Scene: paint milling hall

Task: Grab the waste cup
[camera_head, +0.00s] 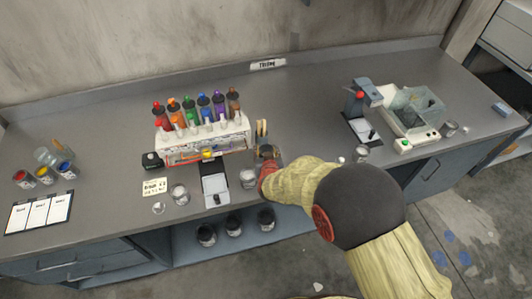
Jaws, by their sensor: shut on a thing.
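My arm reaches in from the lower right, and my gripper (267,156) is at the bench, just right of the white bottle rack. It is shut on a small dark cup-like thing, mostly hidden by the gripper and wrist. I cannot tell for sure that this is the waste cup, as no label on it is readable. Pale wooden sticks (262,129) stand upright right behind the gripper; what holds them is hidden. A clear glass cup (249,178) stands just left of my wrist, apart from it.
The white rack (205,145) holds several coloured bottles. A small scale (216,188) and a glass jar (180,194) stand in front. Dark pots (233,226) sit on the lower shelf. A press-like device (360,110) and clear-lidded machine (413,113) stand right.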

